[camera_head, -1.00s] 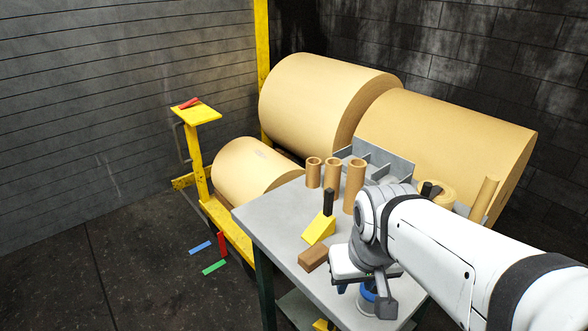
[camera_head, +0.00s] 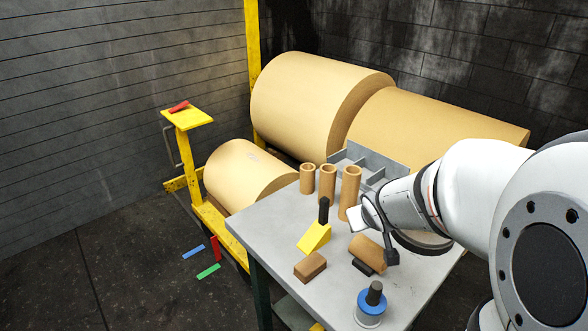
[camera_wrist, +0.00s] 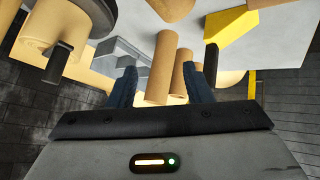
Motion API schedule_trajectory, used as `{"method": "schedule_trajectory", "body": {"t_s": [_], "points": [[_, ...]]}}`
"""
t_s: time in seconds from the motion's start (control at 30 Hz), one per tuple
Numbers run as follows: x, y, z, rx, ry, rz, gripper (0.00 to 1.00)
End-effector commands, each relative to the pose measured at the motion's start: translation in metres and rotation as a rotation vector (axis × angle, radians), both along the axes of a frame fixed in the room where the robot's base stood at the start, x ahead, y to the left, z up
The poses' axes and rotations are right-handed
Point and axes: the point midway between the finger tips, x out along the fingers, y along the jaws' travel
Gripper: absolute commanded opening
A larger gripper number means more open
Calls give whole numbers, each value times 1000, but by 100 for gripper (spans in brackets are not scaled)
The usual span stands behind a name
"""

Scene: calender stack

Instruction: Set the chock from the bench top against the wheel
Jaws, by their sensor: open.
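The chock, a yellow wedge with an upright black handle (camera_head: 314,237), sits on the grey bench top (camera_head: 281,222) left of my gripper (camera_head: 375,235). In the wrist view the yellow wedge (camera_wrist: 228,38) shows at the upper right, apart from my fingers, with its dark handle pointing down the picture. My gripper (camera_wrist: 162,72) is open, with its two dark blue fingers apart; cardboard tubes show beyond and between them. A yellow cart frame (camera_head: 222,228) with a paper roll stands left of the bench. I cannot make out its wheel.
Three upright cardboard tubes (camera_head: 327,183) stand behind the chock. A brown block (camera_head: 310,267), a lying brown roll (camera_head: 368,250) and a blue-banded object (camera_head: 371,306) are in front and right. Coloured strips (camera_head: 208,271) lie on the floor left of the bench.

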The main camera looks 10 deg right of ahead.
Motion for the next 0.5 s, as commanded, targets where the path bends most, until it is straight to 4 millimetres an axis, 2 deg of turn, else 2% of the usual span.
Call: {"method": "schedule_trajectory", "body": {"t_s": [0.03,0.1,0.23,0.33,0.5], "points": [[18,-5,-4,1,-42,45,45],[41,-7,-7,0,-122,116,45],[71,2,-18,68,-249,281,45],[80,16,-27,158,-326,403,45],[78,35,-34,311,-415,543,45]]}}
